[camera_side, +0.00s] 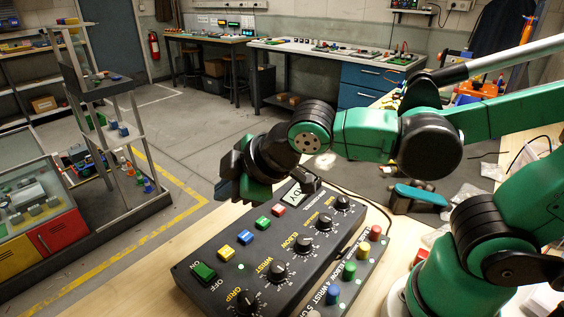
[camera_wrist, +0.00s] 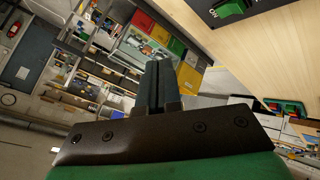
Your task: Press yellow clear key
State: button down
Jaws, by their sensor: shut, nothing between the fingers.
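The yellow key (camera_side: 227,252) is a small square button on the black control box (camera_side: 330,250). It sits in a row between the large green ON/OFF switch (camera_side: 203,272) and a blue key (camera_side: 245,237). My gripper (camera_side: 226,188) is above and beyond the far left edge of the box, apart from the keys. In the wrist view its two dark fingers (camera_wrist: 158,82) are together with nothing between them. That view shows the green switch (camera_wrist: 232,7) at the top edge; the yellow key is out of frame there.
A green key (camera_side: 263,223) and a red key (camera_side: 278,210) continue the row. Several black knobs (camera_side: 278,271) and coloured round buttons (camera_side: 349,270) stand nearby on the panel. A small display (camera_side: 306,190) rises at the far end. Bare wooden bench (camera_side: 140,283) lies left of the box.

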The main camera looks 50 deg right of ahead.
aim_at(231, 252)
jog(key=shift+w+a+r+n, duration=0.1)
jog(key=shift+a+n, duration=0.4)
jog(key=shift+f, duration=4.4)
jog(key=shift+f, duration=0.1)
jog(key=shift+f, duration=0.35)
jog(key=shift+r, duration=0.45)
